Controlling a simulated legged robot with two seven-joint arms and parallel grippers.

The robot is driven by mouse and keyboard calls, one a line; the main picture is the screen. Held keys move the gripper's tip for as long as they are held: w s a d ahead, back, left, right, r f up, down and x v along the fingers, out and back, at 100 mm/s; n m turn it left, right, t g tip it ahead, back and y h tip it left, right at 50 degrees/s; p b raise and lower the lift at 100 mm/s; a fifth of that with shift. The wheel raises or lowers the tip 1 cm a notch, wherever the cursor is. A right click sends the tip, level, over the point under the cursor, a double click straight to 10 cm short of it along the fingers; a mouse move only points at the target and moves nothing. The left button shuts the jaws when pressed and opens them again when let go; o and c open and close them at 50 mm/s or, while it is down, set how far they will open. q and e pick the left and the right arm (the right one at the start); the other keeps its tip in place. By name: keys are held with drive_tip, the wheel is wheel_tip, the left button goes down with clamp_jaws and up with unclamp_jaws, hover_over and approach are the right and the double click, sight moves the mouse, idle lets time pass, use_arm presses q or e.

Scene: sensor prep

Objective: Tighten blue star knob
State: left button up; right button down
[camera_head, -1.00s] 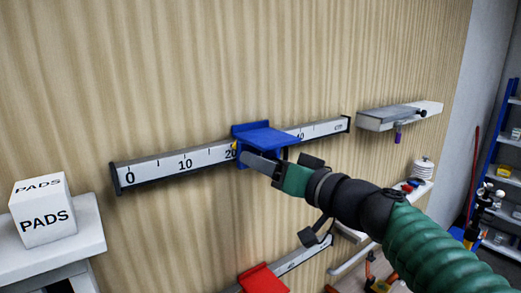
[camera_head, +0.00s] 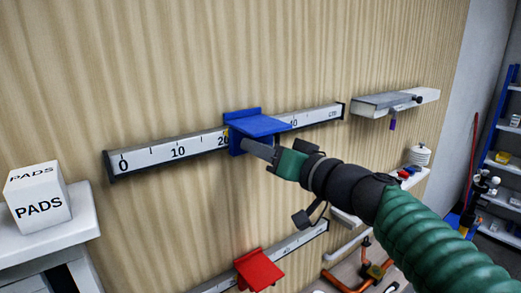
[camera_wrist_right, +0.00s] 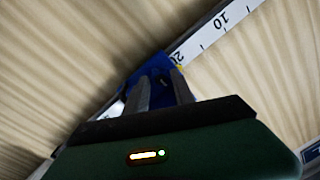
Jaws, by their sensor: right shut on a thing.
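A blue slider bracket (camera_head: 257,125) sits on the upper ruler rail (camera_head: 177,153), just right of the 20 mark. My right gripper (camera_head: 247,147) reaches in from the lower right, with its fingertips under the bracket's flat shelf. In the right wrist view the two fingers (camera_wrist_right: 162,92) are close together against the blue bracket (camera_wrist_right: 150,70), shut on a part there. The star knob itself is hidden by the fingers and bracket, so its shape cannot be seen. My left gripper is out of view.
A lower rail with a red bracket (camera_head: 257,270) runs beneath my right arm. A white PADS box (camera_head: 38,196) stands on a shelf at the left. A grey-topped wall shelf (camera_head: 395,102) is at the right. Blue shelving (camera_head: 505,130) stands farther right.

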drive_tip(key=shift+s+a+r+m+t+h+b, duration=0.1)
drive_tip(key=shift+m+t+h+b, duration=0.25)
drive_tip(key=shift+m+b, duration=2.5)
drive_tip(key=shift+d+f+m+t+h+p, duration=0.15)
drive_tip(key=shift+m+t, duration=0.45)
drive_tip(key=shift+m, duration=5.15)
drive_tip(key=shift+s+a+r+m+t+h+b, duration=0.3)
drive_tip(key=shift+m+b, duration=1)
drive_tip(key=shift+m, duration=3)
drive_tip(key=shift+w+d+f, duration=0.1)
drive_tip(key=shift+w+d, duration=0.1)
drive_tip(key=shift+w, duration=0.05)
